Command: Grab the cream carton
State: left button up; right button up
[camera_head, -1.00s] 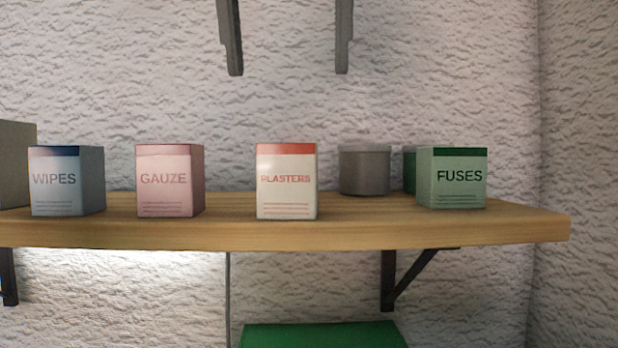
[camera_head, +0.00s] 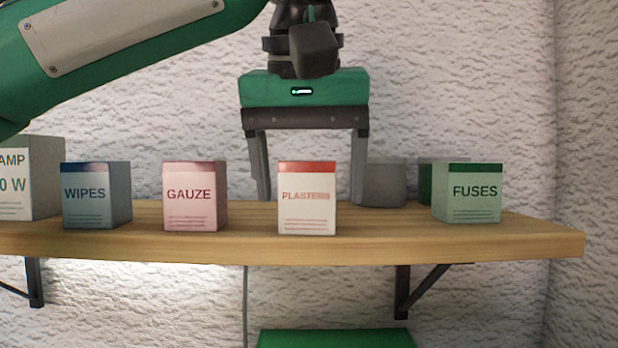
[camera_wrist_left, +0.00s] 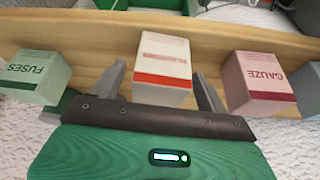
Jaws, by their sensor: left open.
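The cream carton (camera_head: 307,205), with a red top band and the word PLASTERS, stands upright on the wooden shelf (camera_head: 400,245). My left gripper (camera_head: 309,200) comes from above with its fingers pointing down, open, one finger on each side of the carton. A gap shows between each finger and the carton in the head view. In the left wrist view the carton (camera_wrist_left: 163,62) sits between the spread fingertips (camera_wrist_left: 160,80), with its red band towards the palm. My right gripper is not in view.
A pink GAUZE carton (camera_head: 193,197) stands left, then a WIPES carton (camera_head: 92,195) and a LAMP box (camera_head: 30,180). A grey tin (camera_head: 386,183) stands behind right, partly behind the right finger. A FUSES carton (camera_head: 466,193) is further right, a dark green item (camera_head: 425,184) behind it.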

pick_arm(q)
jog(key=shift+x, duration=0.95)
jog(key=shift+w+f, duration=0.1)
jog(key=shift+w, duration=0.1)
jog(key=shift+s, duration=0.1)
jog(key=c, duration=1.1)
jog(key=shift+o, duration=0.2)
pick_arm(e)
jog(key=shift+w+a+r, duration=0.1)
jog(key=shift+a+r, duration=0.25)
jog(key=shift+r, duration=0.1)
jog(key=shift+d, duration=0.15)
